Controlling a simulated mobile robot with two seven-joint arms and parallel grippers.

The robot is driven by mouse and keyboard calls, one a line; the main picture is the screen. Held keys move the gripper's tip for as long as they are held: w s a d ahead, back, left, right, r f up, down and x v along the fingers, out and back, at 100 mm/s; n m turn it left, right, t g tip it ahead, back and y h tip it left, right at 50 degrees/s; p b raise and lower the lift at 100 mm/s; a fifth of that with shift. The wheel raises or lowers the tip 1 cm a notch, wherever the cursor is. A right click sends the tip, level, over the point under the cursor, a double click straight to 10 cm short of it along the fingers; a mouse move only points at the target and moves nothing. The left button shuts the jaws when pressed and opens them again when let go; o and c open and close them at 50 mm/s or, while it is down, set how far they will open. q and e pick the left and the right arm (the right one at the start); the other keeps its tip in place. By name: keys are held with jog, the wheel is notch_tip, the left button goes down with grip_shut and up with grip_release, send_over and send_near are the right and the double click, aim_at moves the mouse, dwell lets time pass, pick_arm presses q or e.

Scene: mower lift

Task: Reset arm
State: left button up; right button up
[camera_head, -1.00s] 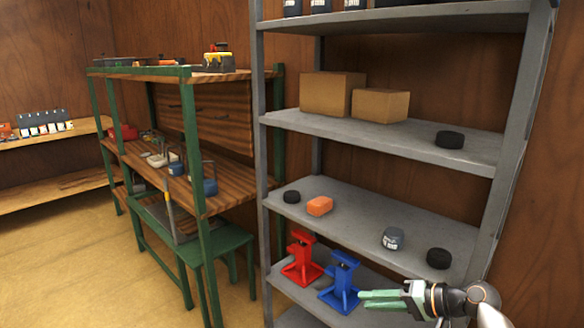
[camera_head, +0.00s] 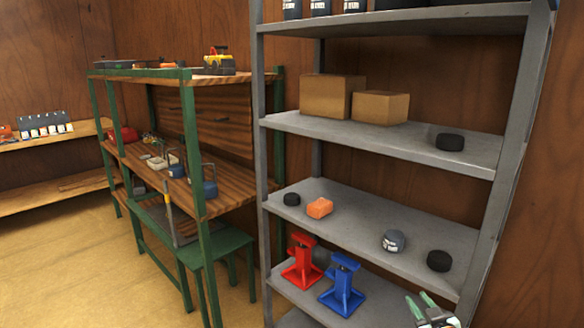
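My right gripper (camera_head: 426,303) shows at the bottom right edge of the head view, its green-tipped fingers pointing up and a little left. Its fingers are apart with a gap between them, and nothing is seen between them. It is to the right of the blue jack stand (camera_head: 342,289) and apart from it. The red jack stand (camera_head: 302,264) stands left of the blue one on the lower grey shelf. My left gripper is not in view. The rest of my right arm is cut off by the frame.
A green stool (camera_head: 214,247) and wooden workbench (camera_head: 188,190) stand left. The floor (camera_head: 75,270) at left is clear.

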jog(key=s+a+f+g+y, duration=0.15)
jog(key=s+a+f, duration=0.25)
jog(key=s+f, duration=0.45)
jog(key=s+a+f+g, duration=0.2)
jog(key=s+a+f, duration=0.2)
jog(key=s+f, duration=0.4)
jog(key=s+a+f+g, duration=0.1)
jog(key=s+a, duration=0.1)
jog(key=s, duration=0.7)
jog(key=s+a+f+m+g+y, duration=0.1)
jog(key=s+a+f, duration=0.1)
jog(key=s, duration=0.7)
jog(key=shift+a+f+g, duration=0.25)
jog(key=shift+a+g, duration=0.1)
jog(key=shift+a, duration=0.35)
